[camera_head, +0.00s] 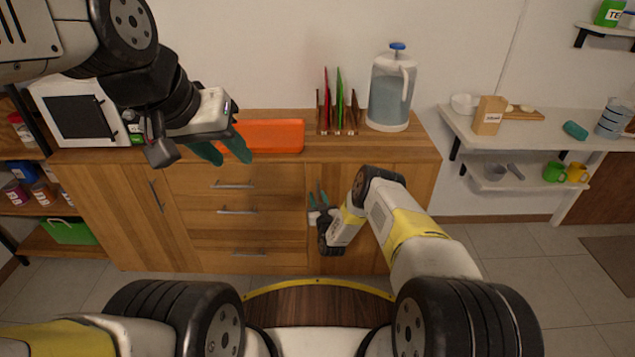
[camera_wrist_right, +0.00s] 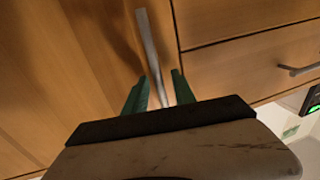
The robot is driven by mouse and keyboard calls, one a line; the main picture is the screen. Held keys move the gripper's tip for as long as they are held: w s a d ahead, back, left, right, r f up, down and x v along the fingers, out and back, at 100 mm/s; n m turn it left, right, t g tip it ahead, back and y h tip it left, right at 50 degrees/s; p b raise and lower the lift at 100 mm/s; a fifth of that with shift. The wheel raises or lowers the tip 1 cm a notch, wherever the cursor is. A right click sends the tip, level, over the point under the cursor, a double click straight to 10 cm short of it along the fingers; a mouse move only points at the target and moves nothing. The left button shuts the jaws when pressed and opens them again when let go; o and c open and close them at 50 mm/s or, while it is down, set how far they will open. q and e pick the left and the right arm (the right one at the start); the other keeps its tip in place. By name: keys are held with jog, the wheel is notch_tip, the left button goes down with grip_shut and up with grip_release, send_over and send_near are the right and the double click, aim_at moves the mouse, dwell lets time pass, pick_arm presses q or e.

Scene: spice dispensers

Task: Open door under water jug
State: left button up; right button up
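The clear water jug (camera_head: 388,98) with a blue lid stands on the right part of the wooden cabinet top. Below it is the wooden cabinet door (camera_head: 335,174), which looks closed; it fills the left of the right wrist view (camera_wrist_right: 60,70). My right gripper (camera_head: 319,190) is low in front of the door's left edge. In the right wrist view my right gripper (camera_wrist_right: 157,85) is open, its teal fingers either side of the metal door handle (camera_wrist_right: 148,38); contact cannot be told. My left gripper (camera_head: 222,152) is open and empty above the cabinet's left part.
Drawers with bar handles (camera_head: 237,212) are left of the door. An orange tray (camera_head: 272,135) and a rack with coloured boards (camera_head: 338,110) stand on the cabinet top, beside a microwave (camera_head: 78,112). White shelves (camera_head: 480,147) are to the right. Floor right of the cabinet is clear.

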jog(key=shift+c, duration=0.4)
grip_shut()
dwell(1.1)
